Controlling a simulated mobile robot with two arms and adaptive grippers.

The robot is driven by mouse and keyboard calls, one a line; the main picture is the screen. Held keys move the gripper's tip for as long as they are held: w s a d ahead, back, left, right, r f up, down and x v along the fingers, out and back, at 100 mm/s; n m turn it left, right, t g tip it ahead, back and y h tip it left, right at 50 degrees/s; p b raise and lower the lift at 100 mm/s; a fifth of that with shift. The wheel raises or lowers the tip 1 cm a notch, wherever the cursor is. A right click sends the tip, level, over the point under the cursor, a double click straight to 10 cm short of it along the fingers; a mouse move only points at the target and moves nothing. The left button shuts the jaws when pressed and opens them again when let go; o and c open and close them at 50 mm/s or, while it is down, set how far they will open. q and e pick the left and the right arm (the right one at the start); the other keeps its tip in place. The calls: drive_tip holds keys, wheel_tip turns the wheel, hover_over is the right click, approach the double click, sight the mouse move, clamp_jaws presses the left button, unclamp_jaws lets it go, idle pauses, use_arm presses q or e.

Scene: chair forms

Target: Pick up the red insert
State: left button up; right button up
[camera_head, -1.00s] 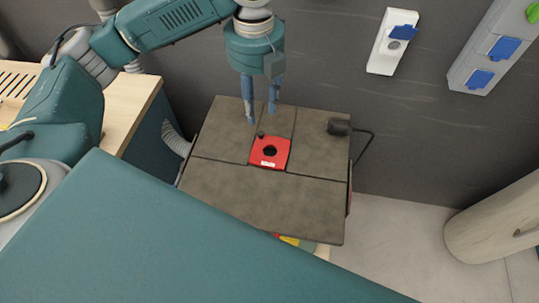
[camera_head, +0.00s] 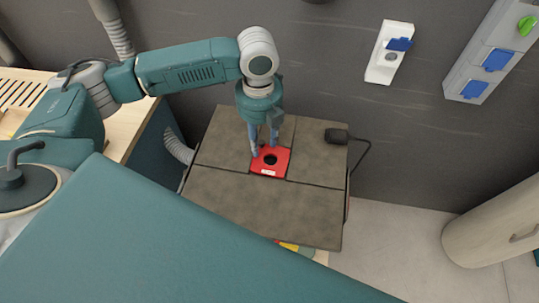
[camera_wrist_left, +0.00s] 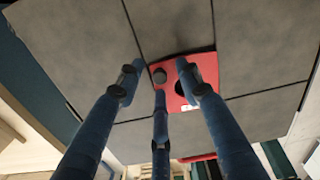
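The red insert (camera_head: 282,163) is a flat red square piece with a dark round hole and a small white label. It lies in the grey tiled top of the machine table (camera_head: 265,207). My left gripper (camera_head: 264,149) points down over the back edge of the insert, its fingers apart and empty. In the left wrist view the fingers (camera_wrist_left: 157,78) spread around a small dark knob at the edge of the insert (camera_wrist_left: 206,66). One finger overlaps the hole. Whether any finger touches the insert cannot be told. My right gripper is not in view.
A black handle-like part (camera_head: 337,136) with a thin bent rod sits at the table's right back. A dark wall with white socket boxes (camera_head: 389,52) stands behind. A wooden bench (camera_head: 140,122) is at left and a pale rounded cabinet (camera_head: 495,225) at right.

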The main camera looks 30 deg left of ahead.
use_arm(q)
clamp_jaws()
